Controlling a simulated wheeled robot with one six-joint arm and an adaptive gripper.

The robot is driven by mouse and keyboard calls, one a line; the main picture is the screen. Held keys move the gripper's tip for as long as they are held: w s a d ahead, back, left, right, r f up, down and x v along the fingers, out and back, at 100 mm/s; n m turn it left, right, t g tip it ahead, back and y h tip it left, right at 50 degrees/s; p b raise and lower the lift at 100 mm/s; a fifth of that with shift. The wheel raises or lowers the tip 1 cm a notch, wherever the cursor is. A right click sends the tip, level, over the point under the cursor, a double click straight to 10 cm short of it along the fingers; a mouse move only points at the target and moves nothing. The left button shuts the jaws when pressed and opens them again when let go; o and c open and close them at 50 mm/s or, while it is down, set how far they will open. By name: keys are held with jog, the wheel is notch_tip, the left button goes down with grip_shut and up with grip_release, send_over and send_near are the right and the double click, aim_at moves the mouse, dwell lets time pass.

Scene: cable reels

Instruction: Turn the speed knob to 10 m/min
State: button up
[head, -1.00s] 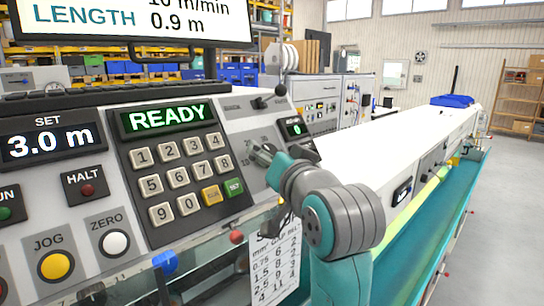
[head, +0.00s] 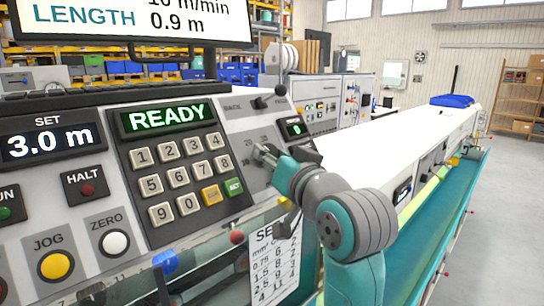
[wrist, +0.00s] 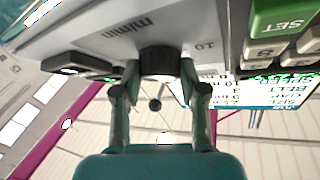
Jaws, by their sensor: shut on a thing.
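The speed knob (wrist: 160,62) is a dark round knob on the grey panel face, seen in the wrist view. "m/min" lettering and a "10" mark are printed beside it; I cannot make out its pointer. My gripper (wrist: 161,85) is shut on the knob, one finger on each side. In the head view my gripper (head: 264,155) reaches the panel right of the keypad, hiding most of the knob, with faint scale numbers around it. The overhead screen (head: 130,18) shows a cut-off line that seems to read 10 m/min, above LENGTH 0.9 m.
The keypad (head: 178,178) with its green SET key is just left of my gripper, under a READY display (head: 167,117). A small lever (head: 268,101) stands above the knob. A paper chart (head: 277,262) hangs below. A long white and teal machine bed (head: 410,160) extends right.

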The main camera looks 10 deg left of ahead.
jog(key=n+g+y, duration=0.1)
jog(key=n, duration=0.1)
jog(key=n+g+y, duration=0.1)
jog(key=n+y, duration=0.1)
jog(key=n, duration=0.1)
jog(key=n+g+y, duration=0.1)
jog(key=n, duration=0.1)
jog(key=shift+w+d+f+n+y, duration=0.1)
jog(key=shift+w+d+n+y, duration=0.2)
jog(key=shift+n+y, duration=0.1)
jog(key=n+g+y, duration=0.1)
jog(key=n+g, duration=0.1)
jog(key=n, duration=0.1)
jog(key=n+g+y, duration=0.1)
jog(key=n+g, duration=0.1)
jog(key=n, duration=0.2)
jog(key=shift+w+g, duration=0.1)
jog(key=shift+g, duration=0.2)
jog(key=shift+n+g, duration=0.3)
jog(key=o, duration=1.1)
jog(key=shift+o, duration=0.2)
jog(key=shift+d, duration=0.1)
jog(key=v, duration=1.2)
jog(key=shift+f, duration=0.15)
